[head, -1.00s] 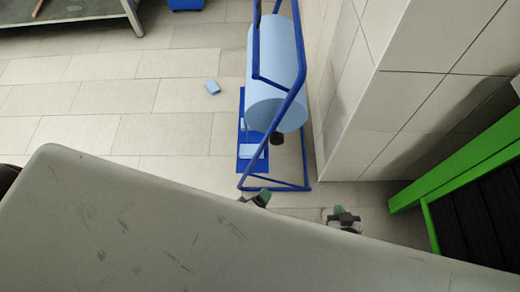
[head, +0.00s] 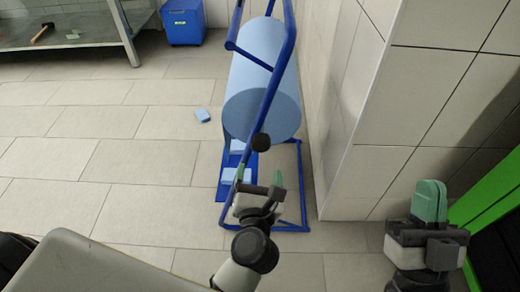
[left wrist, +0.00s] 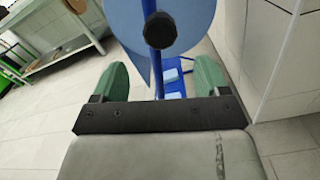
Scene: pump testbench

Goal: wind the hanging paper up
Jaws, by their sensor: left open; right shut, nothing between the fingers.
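The large light-blue paper roll (head: 262,112) lies in a blue metal stand (head: 289,45) beside the tiled wall. A round black knob (head: 261,142) sits at the roll's near end; it also shows in the left wrist view (left wrist: 160,30), ahead of the fingers. My right gripper (head: 430,200) is shut and empty, off to the right.
Small blue blocks lie on the stand's base, and one blue block (head: 202,115) lies on the floor. A blue bin (head: 183,22) and a metal table (head: 75,35) stand at the back left. A wall corner and a green frame (head: 490,190) bound the right.

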